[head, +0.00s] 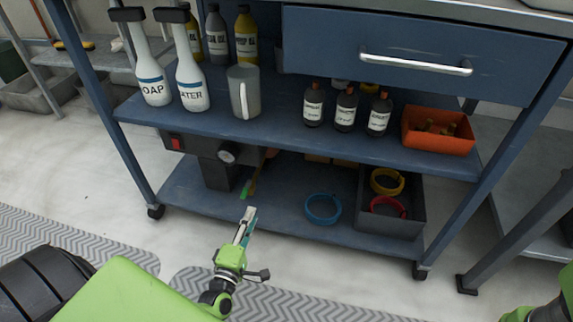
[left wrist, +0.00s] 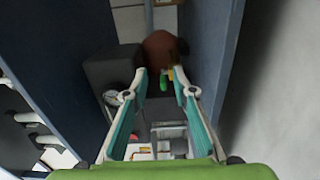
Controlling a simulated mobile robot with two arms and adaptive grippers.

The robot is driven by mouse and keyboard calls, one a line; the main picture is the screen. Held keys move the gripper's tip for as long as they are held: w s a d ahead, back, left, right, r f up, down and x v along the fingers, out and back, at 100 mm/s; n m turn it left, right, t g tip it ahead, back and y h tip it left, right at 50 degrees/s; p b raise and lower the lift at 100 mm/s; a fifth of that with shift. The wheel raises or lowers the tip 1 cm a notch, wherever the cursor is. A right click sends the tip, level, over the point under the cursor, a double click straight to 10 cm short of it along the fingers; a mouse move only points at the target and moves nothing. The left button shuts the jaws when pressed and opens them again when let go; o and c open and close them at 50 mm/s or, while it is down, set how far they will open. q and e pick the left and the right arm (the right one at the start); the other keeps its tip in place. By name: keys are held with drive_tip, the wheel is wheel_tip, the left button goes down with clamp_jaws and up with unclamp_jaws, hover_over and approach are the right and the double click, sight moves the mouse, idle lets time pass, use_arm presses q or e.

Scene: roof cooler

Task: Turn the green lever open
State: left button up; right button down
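The green lever (head: 245,189) is a small green tip beside a yellow part (head: 253,184), low on the dark machine with a round gauge (head: 227,153) under the cart's middle shelf. In the left wrist view the green lever (left wrist: 164,84) shows between and beyond the fingertips, below a brown rounded body (left wrist: 160,50). My left gripper (head: 249,213) points toward the lever from the front. In the left wrist view my left gripper (left wrist: 161,80) is open, its teal-padded fingers apart with nothing between them. My right gripper is out of view.
The blue cart's middle shelf (head: 280,128) hangs above, holding bottles, a grey pitcher (head: 244,92) and an orange bin (head: 438,130). On the lower shelf are a blue ring (head: 323,209) and a dark crate (head: 390,222) with rings. Floor in front is free.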

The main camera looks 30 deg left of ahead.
use_arm(q)
drive_tip(key=d+r+m+t+h+p, duration=0.1)
drive_tip(key=d+r, duration=0.4)
drive_tip(key=r, duration=0.7)
drive_tip(key=w+d+r+m+t+h+p, duration=0.1)
drive_tip(key=d+r+m+t+p, duration=0.2)
drive_tip(key=r, duration=0.9)
drive_tip(key=shift+w+d+r+m+t, duration=0.3)
drive_tip(key=shift+d+m+t, duration=0.6)
drive_tip(key=shift+d+m, duration=0.6)
drive_tip(key=shift+d, duration=0.15)
